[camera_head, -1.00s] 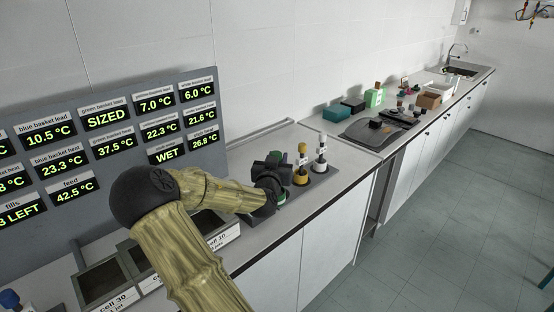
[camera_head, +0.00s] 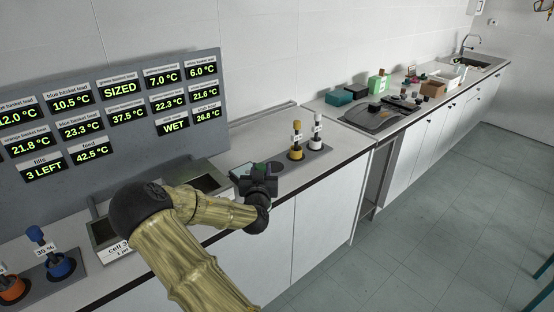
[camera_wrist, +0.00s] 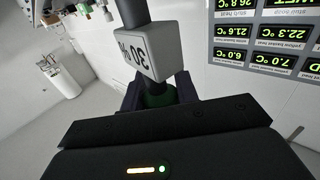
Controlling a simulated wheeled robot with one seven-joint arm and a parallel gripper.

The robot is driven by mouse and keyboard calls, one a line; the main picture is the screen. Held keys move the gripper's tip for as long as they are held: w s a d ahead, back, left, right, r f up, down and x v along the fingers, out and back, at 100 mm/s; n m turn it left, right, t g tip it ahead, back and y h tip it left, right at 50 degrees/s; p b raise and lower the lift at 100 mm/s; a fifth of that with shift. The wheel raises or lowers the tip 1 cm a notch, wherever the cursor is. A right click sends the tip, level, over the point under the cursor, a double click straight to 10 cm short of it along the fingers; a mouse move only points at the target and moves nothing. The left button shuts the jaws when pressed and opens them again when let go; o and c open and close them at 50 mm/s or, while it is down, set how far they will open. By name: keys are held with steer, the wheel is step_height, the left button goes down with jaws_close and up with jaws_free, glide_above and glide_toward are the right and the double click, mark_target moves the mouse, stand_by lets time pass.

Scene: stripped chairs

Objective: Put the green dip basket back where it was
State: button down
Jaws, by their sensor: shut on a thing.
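The green dip basket shows in the wrist view as a green collar (camera_wrist: 158,97) under a dark upright handle with a white "30 %" tag. My gripper (camera_wrist: 160,88) is shut on it; my gripper's body hides its lower part. In the head view my gripper (camera_head: 257,180) is over the front part of the counter, left of the grey rack (camera_head: 318,158). The rack holds a yellow basket (camera_head: 296,153) and a white basket (camera_head: 316,143), both upright. A dark round socket (camera_head: 276,167) at the rack's left end looks empty.
Open tanks (camera_head: 196,184) stand to the left, below the display board (camera_head: 100,120). Blue (camera_head: 60,265) and orange (camera_head: 12,290) baskets stand at the lower left. Counter (camera_head: 275,140) behind the rack is bare. A dark tray (camera_head: 375,119) and boxes lie farther right.

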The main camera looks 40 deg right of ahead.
steer(key=s+a+f+n+t+y, duration=0.1)
steer(key=s+a+f+n+y, duration=0.1)
steer(key=a+f, duration=0.6)
steer(key=s+a+f+n+t+y, duration=0.1)
steer(key=s+a+f+n+y, duration=0.2)
steer(key=a+f+y, duration=0.2)
steer(key=s+a+f+n+t+y, duration=0.1)
steer(key=a+f+y, duration=0.3)
steer(key=a+f, duration=0.6)
steer(key=s+a+n, duration=0.1)
steer(key=a, duration=0.2)
steer(key=shift+s+f+n+t, duration=0.3)
steer(key=shift+s+f, duration=0.05)
steer(key=shift+s, duration=0.05)
steer(key=shift+w, duration=0.1)
